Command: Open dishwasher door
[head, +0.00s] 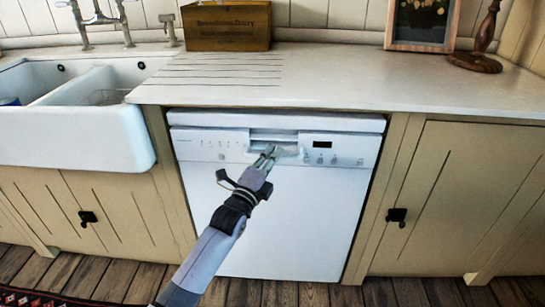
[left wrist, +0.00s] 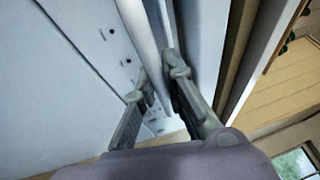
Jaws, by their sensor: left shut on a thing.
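The white dishwasher (head: 285,215) stands under the counter between wooden cabinets. Its door is upright and looks closed. A control panel with buttons and a small dark display (head: 322,144) runs along its top, with a recessed handle (head: 273,135) in the middle. My left gripper (head: 270,153) is at this handle, its fingers shut on it. In the left wrist view the two fingers (left wrist: 160,70) stand on either side of a pale handle edge (left wrist: 142,32); the exact contact is partly hidden. My right gripper is in neither view.
A white double sink (head: 80,135) is at the left. A wooden box (head: 226,25) and a framed picture (head: 422,22) stand on the pale counter (head: 330,75). Cabinets with black knobs (head: 397,215) flank the dishwasher. The plank floor (head: 400,292) in front looks clear; a rug edge (head: 40,298) shows at lower left.

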